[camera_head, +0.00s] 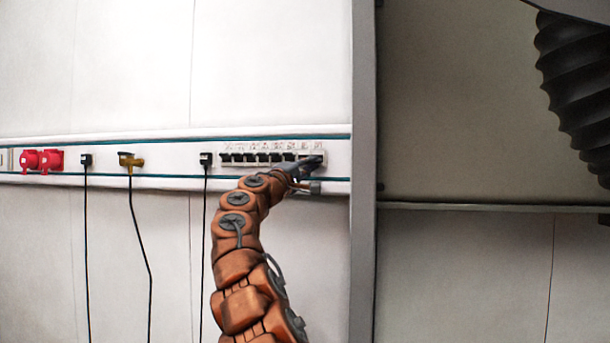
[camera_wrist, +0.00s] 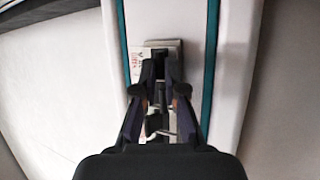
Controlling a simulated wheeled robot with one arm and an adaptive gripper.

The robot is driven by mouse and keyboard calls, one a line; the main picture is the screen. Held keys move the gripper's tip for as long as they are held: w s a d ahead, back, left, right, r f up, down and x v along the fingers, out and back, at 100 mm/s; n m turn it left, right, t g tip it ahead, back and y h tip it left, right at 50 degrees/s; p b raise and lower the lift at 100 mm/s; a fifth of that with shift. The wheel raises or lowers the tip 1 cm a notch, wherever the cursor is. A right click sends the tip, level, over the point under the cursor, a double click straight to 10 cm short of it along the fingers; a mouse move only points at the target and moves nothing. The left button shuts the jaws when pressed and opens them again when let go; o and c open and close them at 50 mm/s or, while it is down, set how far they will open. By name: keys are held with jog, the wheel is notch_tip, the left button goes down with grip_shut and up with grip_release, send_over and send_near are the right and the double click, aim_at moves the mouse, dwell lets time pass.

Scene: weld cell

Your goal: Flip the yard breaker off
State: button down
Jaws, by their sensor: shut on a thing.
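A row of black breaker switches (camera_head: 262,157) sits in a pale panel on the wall trunking in the head view, with small labels above that I cannot read. My gripper (camera_head: 314,161) is at the right end of this row and covers the last switch or switches. In the wrist view the fingertips of my gripper (camera_wrist: 160,62) are close together at one end of the breaker panel (camera_wrist: 174,46), shut on a breaker switch that they mostly hide. I cannot tell whether it is the yard breaker, or its position. Another dark switch (camera_wrist: 153,122) shows between the fingers.
Left along the trunking (camera_head: 180,183) are red sockets (camera_head: 40,160), a yellow plug (camera_head: 130,161) and black plugs (camera_head: 206,159) with hanging cables. A grey post (camera_head: 363,250) stands just right of my gripper. A dark ribbed hose (camera_head: 578,85) hangs at upper right.

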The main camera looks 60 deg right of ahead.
jog(key=shift+f, duration=0.1)
dwell(0.4)
jog(key=c, duration=1.2)
grip_release()
jog(key=shift+w+d, duration=0.1)
jog(key=shift+c, duration=0.2)
jog(key=v, duration=1.2)
jog(key=shift+d+f, duration=0.1)
